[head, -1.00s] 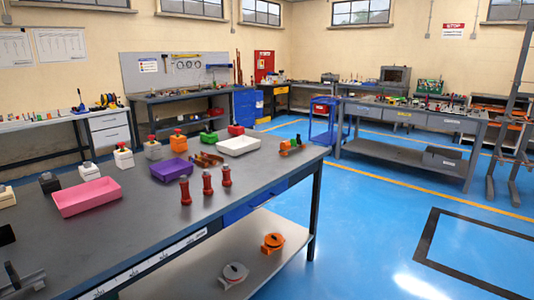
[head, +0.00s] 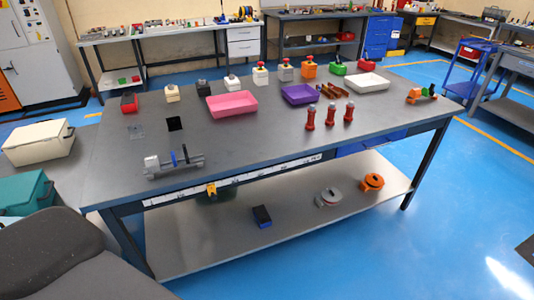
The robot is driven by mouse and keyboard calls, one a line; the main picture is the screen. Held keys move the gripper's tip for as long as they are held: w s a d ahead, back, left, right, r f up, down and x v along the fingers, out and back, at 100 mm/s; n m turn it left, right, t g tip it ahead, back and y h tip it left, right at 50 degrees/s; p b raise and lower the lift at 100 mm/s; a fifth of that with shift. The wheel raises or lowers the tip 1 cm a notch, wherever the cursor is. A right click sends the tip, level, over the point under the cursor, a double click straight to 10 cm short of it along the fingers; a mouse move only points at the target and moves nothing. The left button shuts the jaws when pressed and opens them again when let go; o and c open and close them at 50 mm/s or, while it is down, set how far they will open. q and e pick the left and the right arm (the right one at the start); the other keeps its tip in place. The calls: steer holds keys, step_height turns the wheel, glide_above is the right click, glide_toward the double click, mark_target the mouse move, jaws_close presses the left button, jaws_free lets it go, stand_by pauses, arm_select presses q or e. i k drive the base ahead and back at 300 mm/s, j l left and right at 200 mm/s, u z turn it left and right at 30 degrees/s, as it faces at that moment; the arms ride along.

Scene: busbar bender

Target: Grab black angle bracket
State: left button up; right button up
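A flat black piece (head: 174,123) lies on the left part of the grey workbench (head: 240,140). It may be the black angle bracket, but I cannot make out an angled shape at this size. A grey metal tool with upright dark and blue parts (head: 173,161) sits nearer the bench's front edge. Neither of my grippers is in view.
A pink tray (head: 232,104), a purple tray (head: 300,94) and a white tray (head: 366,82) stand on the bench. Red cylinders (head: 310,119) stand near its front. A black and blue box (head: 262,216) is on the lower shelf. Blue floor in front is clear.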

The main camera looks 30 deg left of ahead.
mark_target(175, 123)
steer(key=u, duration=1.35)
